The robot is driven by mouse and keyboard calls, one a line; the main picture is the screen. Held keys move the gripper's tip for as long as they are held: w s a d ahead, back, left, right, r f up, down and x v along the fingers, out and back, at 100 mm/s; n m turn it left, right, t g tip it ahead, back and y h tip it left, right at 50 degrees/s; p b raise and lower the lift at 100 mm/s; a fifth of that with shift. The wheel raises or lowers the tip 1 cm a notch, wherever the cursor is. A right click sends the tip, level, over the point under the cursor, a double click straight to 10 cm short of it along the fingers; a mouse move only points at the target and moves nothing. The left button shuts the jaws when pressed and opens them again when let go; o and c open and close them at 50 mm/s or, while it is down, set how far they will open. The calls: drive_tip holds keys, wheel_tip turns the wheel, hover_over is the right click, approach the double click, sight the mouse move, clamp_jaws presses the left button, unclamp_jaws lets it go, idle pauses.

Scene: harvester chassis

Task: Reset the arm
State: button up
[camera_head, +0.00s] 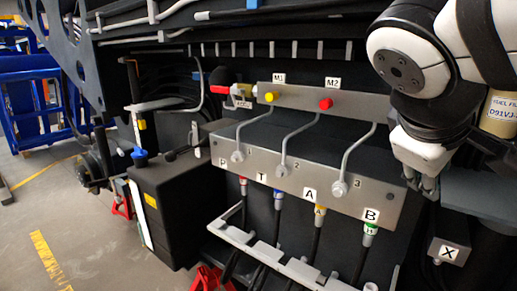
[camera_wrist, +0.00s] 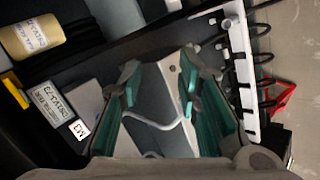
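My gripper (camera_head: 424,182) hangs at the right of the head view, at the end of my white and black arm. It points down beside the right end of the grey valve panel (camera_head: 290,180), to the right of lever 3 (camera_head: 342,185). In the wrist view its two teal-padded fingers (camera_wrist: 160,78) stand apart, with no object clearly held. A thin bent metal rod (camera_wrist: 160,123) shows between the fingers over a grey surface; I cannot tell its exact depth. Lever 1 (camera_head: 238,155) and lever 2 (camera_head: 283,168) stand farther left on the panel.
A yellow knob (camera_head: 270,97) and a red knob (camera_head: 325,103) sit on the upper bracket. A fuel filter (camera_head: 502,107) is close to my arm, also seen in the wrist view (camera_wrist: 35,35). Hoses and a front rail (camera_head: 290,262) lie below. Open floor (camera_head: 60,215) is at left.

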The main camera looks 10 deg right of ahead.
drive_tip(key=s+a+f+m+g+y+p, duration=0.1)
drive_tip(key=s+a+f+m+y+p, duration=0.3)
drive_tip(key=s+a+f+y, duration=0.3)
drive_tip(key=s+a+f, duration=0.1)
drive_tip(key=s+a, duration=0.1)
drive_tip(key=s, duration=0.1)
drive_tip(key=shift+s+f+m, duration=0.15)
drive_tip(key=shift+s+m, duration=0.1)
drive_tip(key=shift+m, duration=0.05)
idle(0.4)
